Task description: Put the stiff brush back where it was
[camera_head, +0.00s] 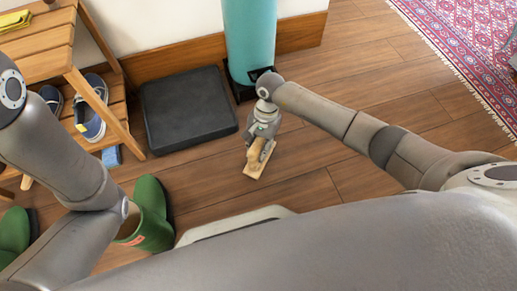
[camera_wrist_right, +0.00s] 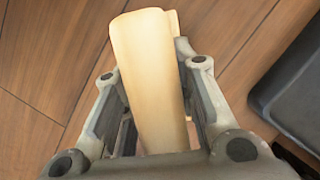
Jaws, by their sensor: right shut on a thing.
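The stiff brush (camera_head: 256,170), a pale wooden thing, hangs under my right gripper (camera_head: 262,146) in the head view, over the wooden floor. The right wrist view shows the brush's pale, smooth body (camera_wrist_right: 148,65) between the two fingers of the right gripper (camera_wrist_right: 154,85), which is shut on it. Its bristles cannot be made out. Whether the brush touches the floor is hard to tell. My left arm comes in at the left of the head view, but its gripper is out of view.
A black tray (camera_head: 188,112) lies on the floor left of the brush. A wooden rack (camera_head: 110,125) with blue shoes (camera_head: 92,128) stands at the left. Green boots (camera_head: 153,215) stand in front. A teal cylinder (camera_head: 250,38) is behind. Floor to the right is clear up to a patterned rug (camera_head: 470,40).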

